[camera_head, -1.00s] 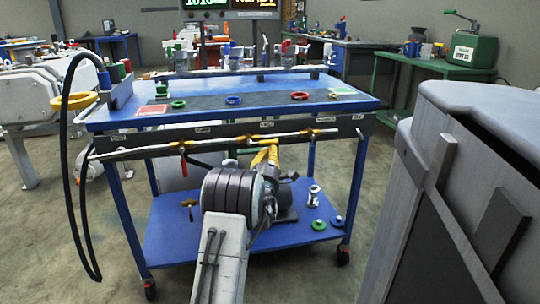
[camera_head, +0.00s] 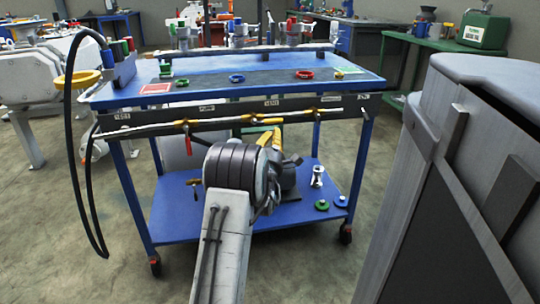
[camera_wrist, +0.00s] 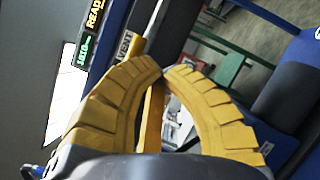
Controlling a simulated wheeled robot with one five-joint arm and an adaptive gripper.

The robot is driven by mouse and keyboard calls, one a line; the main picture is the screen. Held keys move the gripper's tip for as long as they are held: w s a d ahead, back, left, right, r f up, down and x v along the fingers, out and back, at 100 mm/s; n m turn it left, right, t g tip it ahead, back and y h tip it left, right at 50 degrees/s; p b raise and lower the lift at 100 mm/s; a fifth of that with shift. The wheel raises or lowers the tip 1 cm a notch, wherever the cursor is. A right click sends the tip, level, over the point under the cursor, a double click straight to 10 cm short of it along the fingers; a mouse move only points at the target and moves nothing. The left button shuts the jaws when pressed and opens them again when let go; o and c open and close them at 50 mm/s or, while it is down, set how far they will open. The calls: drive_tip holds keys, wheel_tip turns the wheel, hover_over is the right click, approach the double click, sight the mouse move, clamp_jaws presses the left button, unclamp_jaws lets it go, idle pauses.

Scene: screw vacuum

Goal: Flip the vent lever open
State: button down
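The blue cart (camera_head: 300,62) carries a pale pipe along its front with yellow-fitted valves and small labels. A "VENT" label (camera_wrist: 125,46) shows in the wrist view just beyond my fingertips. My gripper (camera_head: 267,133) is in front of the pipe, near the middle label. In the wrist view my gripper's (camera_wrist: 163,68) ridged yellow fingers bow inward, their tips almost meeting. A narrow yellow bar (camera_wrist: 152,115), which looks like the lever, shows in the gap between them. I cannot tell whether the fingers touch it. My arm hides part of the area below the pipe.
A red-handled lever (camera_head: 187,143) hangs from the pipe to the left. Colored rings lie on the cart top. A black hose (camera_head: 72,150) hangs at its left end. A large grey cabinet (camera_head: 470,180) stands close on the right. Open floor lies front left.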

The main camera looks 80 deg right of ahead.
drive_tip(key=v, duration=0.9)
drive_tip(key=shift+a, duration=0.3)
drive_tip(key=shift+f, duration=0.15)
